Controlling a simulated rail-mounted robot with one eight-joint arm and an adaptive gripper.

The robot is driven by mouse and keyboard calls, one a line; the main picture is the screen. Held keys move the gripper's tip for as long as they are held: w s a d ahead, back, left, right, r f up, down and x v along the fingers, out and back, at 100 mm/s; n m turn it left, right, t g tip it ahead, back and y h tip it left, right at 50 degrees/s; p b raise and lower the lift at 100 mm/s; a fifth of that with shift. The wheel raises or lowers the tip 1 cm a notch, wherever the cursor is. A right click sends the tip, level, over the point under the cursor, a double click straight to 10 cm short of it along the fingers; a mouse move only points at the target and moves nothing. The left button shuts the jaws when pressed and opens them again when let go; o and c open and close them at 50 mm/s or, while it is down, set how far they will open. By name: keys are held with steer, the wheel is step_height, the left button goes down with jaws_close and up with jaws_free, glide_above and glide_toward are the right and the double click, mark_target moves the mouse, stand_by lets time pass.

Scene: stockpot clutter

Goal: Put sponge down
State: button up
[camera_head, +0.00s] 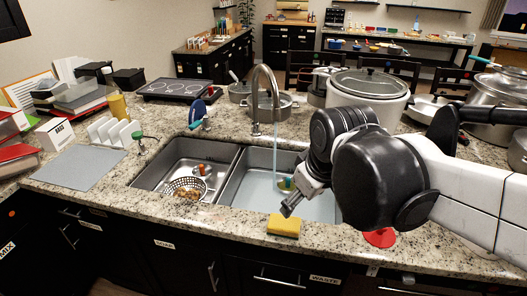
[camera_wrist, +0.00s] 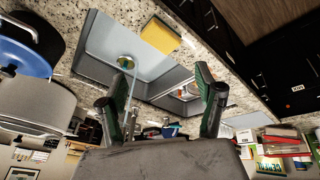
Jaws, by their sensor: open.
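The yellow sponge (camera_head: 284,226) lies on the speckled counter's front strip, just in front of the right sink basin. It also shows in the wrist view (camera_wrist: 160,34), near the top and clear of both fingers. My gripper (camera_head: 289,207) is just behind and above the sponge in the head view, over the basin's front edge. In the wrist view, my gripper (camera_wrist: 157,88) has its two green-lined fingers spread wide with nothing between them. The sponge appears to rest flat on the counter, apart from the fingers.
The right basin (camera_head: 255,190) has water running from the faucet (camera_head: 267,85). The left basin holds a colander (camera_head: 186,187). A large lidded pot (camera_head: 368,98) stands behind my arm. A red round item (camera_head: 380,238) sits right of the sponge. A grey mat (camera_head: 78,167) lies left.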

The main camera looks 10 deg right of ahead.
steer(key=s+m+t, duration=0.1)
steer(key=s+m, duration=0.1)
steer(key=s+m+t, duration=0.1)
steer(key=s+m, duration=0.1)
steer(key=shift+s+a+r+t, duration=0.1)
steer(key=shift+s+r+t, duration=0.1)
steer(key=shift+s+t, duration=0.1)
step_height(320, 180, down, 4)
steer(key=b, duration=0.4)
steer(key=shift+o, duration=0.5)
stand_by(0.6)
steer(key=shift+w+m, duration=0.1)
steer(key=shift+m, duration=0.2)
